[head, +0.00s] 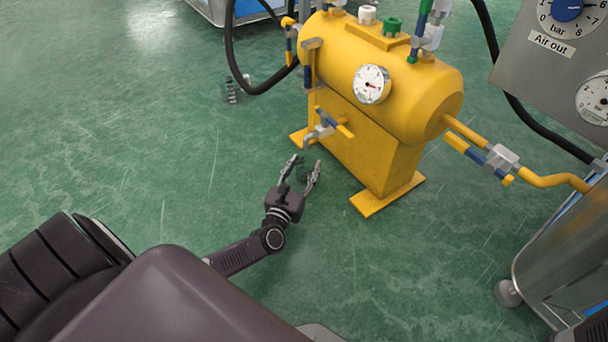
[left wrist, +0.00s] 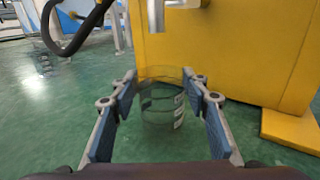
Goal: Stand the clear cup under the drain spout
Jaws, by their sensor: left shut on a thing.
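The clear cup (left wrist: 162,105) is upright between the blue-padded fingers of my left gripper (head: 305,162), which is shut on it. In the head view the cup is see-through and hard to make out between the fingers. The drain spout (head: 311,138) bends down from the blue-handled valve on the yellow tank (head: 385,90). In the left wrist view the grey spout (left wrist: 156,16) ends above the cup's rim, with a gap between them. I cannot tell whether the spout is exactly over the cup, or whether the cup's base touches the floor. My right gripper is out of view.
The tank's yellow stand has foot plates (head: 388,193) on the green floor. A black hose (head: 252,90) loops at the left, near a small grey ribbed object (head: 231,92). A steel cabinet (head: 560,260) stands at the right. The floor left of the stand is largely clear.

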